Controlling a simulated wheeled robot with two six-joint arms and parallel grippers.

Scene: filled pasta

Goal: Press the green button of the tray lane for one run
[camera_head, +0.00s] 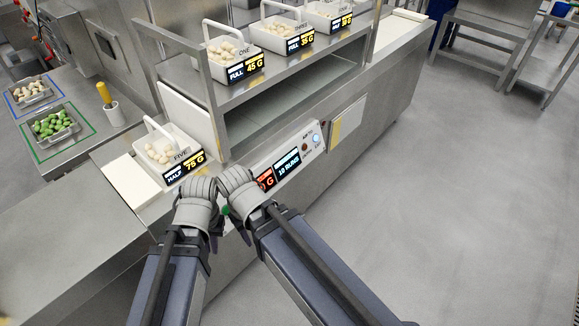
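A small green button (225,210) shows between my two grippers on the front of the steel counter, mostly hidden by them. My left gripper (199,188) is just left of it and my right gripper (236,180) just right and above.
Tray FIVE (184,155), labelled "HALF 75 G", stands on the counter behind my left gripper. Tray ONE (245,51), tray THREE (299,29) and another tray (342,9) of pasta stand on the shelf. Green and pale pasta trays lie at left.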

